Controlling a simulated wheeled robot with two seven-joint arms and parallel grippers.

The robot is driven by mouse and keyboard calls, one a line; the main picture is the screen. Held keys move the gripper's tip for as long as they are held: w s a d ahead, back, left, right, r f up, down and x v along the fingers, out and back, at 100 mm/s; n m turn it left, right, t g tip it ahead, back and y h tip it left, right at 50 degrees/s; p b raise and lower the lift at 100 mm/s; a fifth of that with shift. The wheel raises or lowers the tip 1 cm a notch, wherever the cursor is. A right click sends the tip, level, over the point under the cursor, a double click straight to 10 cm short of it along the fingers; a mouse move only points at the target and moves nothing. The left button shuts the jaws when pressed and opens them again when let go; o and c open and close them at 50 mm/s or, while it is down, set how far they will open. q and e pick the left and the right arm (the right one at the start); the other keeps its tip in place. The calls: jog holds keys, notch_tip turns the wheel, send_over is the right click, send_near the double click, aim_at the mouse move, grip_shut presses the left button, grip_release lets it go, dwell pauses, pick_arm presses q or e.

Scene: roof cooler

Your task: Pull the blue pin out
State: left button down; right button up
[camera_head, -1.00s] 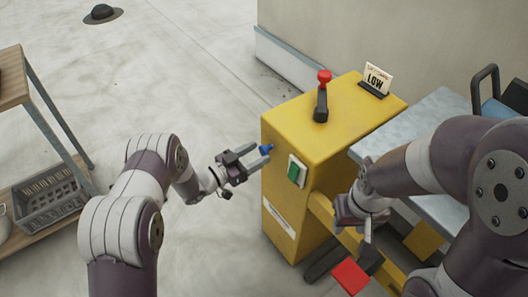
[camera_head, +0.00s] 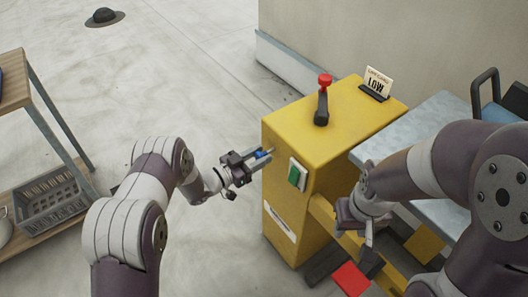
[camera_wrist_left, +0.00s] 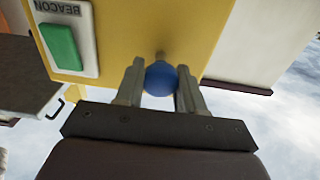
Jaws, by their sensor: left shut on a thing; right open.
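The blue pin (camera_head: 262,154) shows as a round blue knob at the left edge of the yellow machine (camera_head: 285,140). My left gripper (camera_head: 259,156) is shut on the knob. In the left wrist view the blue pin (camera_wrist_left: 160,78) sits between the two fingers of my left gripper (camera_wrist_left: 160,85). A short thin stem shows between the knob and the yellow face; whether its end is still inside the hole cannot be told. My right gripper (camera_head: 360,232) is open and empty, low in front of the machine.
A green BEACON button (camera_wrist_left: 61,46) on a white plate sits beside the pin. A red-topped lever (camera_head: 323,98) and a LOW sign (camera_head: 376,84) stand on the machine. A red pad (camera_head: 350,278) is below. A shelf with a grey basket (camera_head: 50,203) stands left; floor between is clear.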

pick_arm(q)
jog(key=shift+v, duration=0.8)
jog(key=shift+s+a, duration=0.1)
jog(key=shift+a, duration=0.05)
jog(key=c, duration=0.8)
grip_release()
jog(key=shift+s+a, duration=0.1)
jog(key=p+v, duration=0.1)
jog(key=v, duration=1.1)
jog(key=shift+s+a, duration=0.15)
jog(key=shift+a, duration=0.1)
